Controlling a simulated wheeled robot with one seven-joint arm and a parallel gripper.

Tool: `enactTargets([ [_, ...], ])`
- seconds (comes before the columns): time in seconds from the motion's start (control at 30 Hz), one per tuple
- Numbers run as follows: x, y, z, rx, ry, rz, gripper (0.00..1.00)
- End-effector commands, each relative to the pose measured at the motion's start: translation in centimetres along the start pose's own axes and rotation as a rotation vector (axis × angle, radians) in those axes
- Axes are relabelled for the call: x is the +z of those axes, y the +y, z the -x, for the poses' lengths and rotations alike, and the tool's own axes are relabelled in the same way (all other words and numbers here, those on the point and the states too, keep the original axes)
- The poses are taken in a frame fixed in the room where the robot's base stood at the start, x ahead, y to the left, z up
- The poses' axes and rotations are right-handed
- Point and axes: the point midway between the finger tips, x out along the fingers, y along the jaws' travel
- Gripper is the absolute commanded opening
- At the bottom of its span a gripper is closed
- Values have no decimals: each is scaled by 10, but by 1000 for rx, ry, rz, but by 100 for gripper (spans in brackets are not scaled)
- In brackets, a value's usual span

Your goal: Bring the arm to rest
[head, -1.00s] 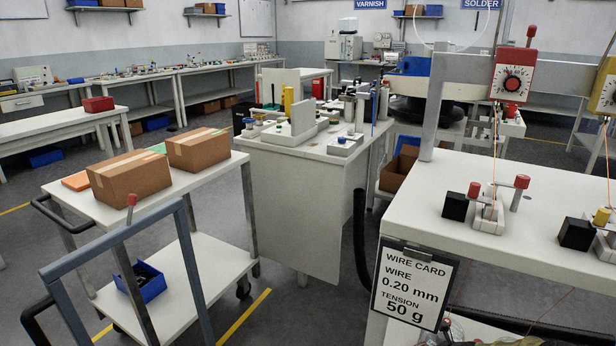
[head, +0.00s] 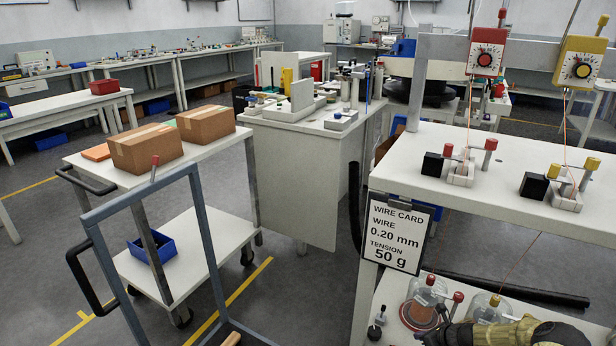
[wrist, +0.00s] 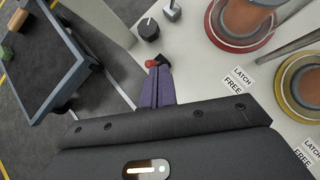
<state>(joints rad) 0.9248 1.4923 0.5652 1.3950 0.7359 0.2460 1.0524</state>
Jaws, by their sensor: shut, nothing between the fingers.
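My gripper (wrist: 158,72) shows in the wrist view with its purple fingers together and nothing between them. It is over the pale lower shelf (wrist: 205,75) of the winding bench. A small red-and-black part (wrist: 152,63) shows right at the fingertips; I cannot tell whether they touch it. In the head view my olive arm reaches in at the bottom right, low in front of the bench. The fingertips are not clear there.
Spools stand close by on the shelf, one with a red rim (wrist: 238,42) and one with a yellow rim (wrist: 283,85). A black knob (wrist: 148,29) stands near the fingers. The wire card (head: 397,235) hangs above.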

Motion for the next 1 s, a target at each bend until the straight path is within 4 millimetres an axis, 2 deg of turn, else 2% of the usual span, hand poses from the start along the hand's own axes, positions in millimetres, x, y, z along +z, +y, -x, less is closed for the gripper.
enactTargets([
  [0.27,25,19,10,35,35,167,0],
  [0.57,59,54,28,99,96,450,0],
  [0.77,93,97,56,175,164,784,0],
  [1.0,122,149,107,273,250,1206,0],
])
